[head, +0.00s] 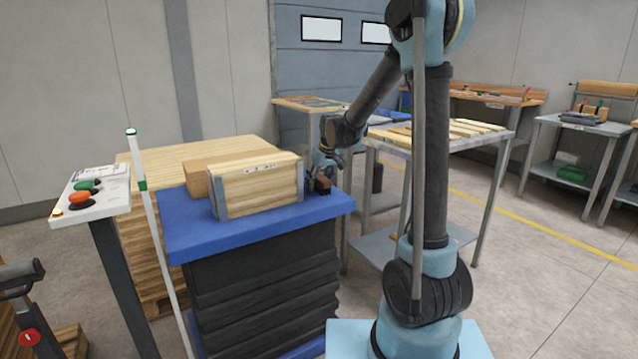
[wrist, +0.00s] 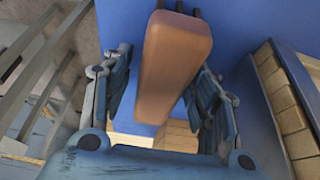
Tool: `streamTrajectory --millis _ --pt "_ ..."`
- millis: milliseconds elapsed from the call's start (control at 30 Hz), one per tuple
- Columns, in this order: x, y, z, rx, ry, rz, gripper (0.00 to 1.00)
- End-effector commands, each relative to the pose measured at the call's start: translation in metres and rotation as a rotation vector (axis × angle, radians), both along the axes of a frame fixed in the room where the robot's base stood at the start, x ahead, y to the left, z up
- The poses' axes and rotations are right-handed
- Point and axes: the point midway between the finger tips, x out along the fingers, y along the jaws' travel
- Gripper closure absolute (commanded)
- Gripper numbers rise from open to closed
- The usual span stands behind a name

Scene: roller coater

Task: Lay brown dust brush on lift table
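The brown dust brush (head: 322,186) is at the right end of the blue-topped lift table (head: 185,240), close to its edge. In the wrist view the brush (wrist: 178,55) shows as a long brown block with the blue tabletop (wrist: 235,30) behind it. My gripper (head: 325,165) is right above the brush, pointing down. In the wrist view its fingers (wrist: 165,75) stand apart on either side of the brush, with a clear gap at the left finger. The contact at the right finger and under the brush is hard to see.
A wooden crate (head: 258,187) with metal corners stands on the lift table, left of the brush, with a brown box (head: 200,178) behind. A workbench (head: 475,140) with wooden slats is to the right. A control stand (head: 90,200) and white pole (head: 150,210) are left.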

Motion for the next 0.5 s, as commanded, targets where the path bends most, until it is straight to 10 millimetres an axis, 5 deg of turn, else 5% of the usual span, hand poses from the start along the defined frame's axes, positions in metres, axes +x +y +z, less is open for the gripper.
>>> streamTrajectory --millis 267,500 --pt "-0.001 -0.001 0.004 0.0 0.0 0.0 0.46" --pt "-0.01 -0.007 0.03 0.0 0.0 0.0 0.46"
